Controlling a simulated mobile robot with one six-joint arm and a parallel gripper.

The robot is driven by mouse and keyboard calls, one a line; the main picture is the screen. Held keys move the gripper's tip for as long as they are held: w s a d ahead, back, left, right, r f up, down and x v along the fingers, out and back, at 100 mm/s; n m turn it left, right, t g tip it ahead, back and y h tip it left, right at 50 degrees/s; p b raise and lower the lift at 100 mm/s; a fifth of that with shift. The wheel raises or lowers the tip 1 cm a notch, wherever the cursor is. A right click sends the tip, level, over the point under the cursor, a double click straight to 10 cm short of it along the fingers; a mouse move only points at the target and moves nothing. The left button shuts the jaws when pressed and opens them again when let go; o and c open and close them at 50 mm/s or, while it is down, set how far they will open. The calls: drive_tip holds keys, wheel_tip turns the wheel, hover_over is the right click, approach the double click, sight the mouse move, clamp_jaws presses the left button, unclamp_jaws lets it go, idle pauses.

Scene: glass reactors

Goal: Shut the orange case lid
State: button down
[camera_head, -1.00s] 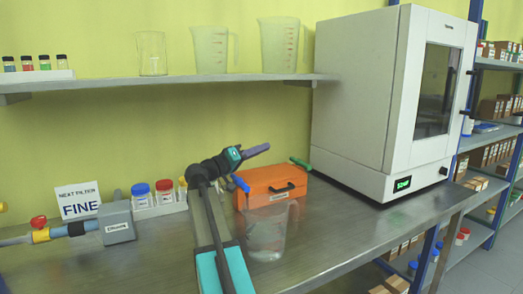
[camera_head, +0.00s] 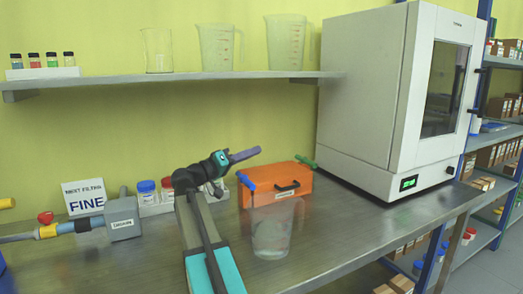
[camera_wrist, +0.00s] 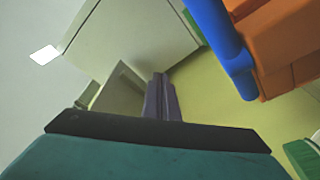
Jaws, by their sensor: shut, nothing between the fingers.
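The orange case (camera_head: 285,199) stands on the steel bench, with a dark handle on its front. Its lid (camera_head: 280,172) looks down, but I cannot tell whether a thin gap remains. A blue bar (camera_head: 246,181) sticks out at its left end and a green bar (camera_head: 306,162) at its back right. My gripper (camera_head: 258,150) is above and behind the case's left part, apart from it, its purple fingers shut and empty. In the wrist view, the shut fingers (camera_wrist: 163,98) point away from the orange case (camera_wrist: 285,45) and blue bar (camera_wrist: 222,40) at upper right.
A clear beaker (camera_head: 273,232) stands right in front of the case. A white oven (camera_head: 365,100) is to the right. A shelf (camera_head: 180,82) with jugs hangs above. Jars (camera_head: 147,193) and a grey block (camera_head: 122,217) are at left. The front right bench is clear.

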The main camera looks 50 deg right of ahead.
drive_tip(key=v, duration=0.7)
drive_tip(key=shift+a, duration=0.4)
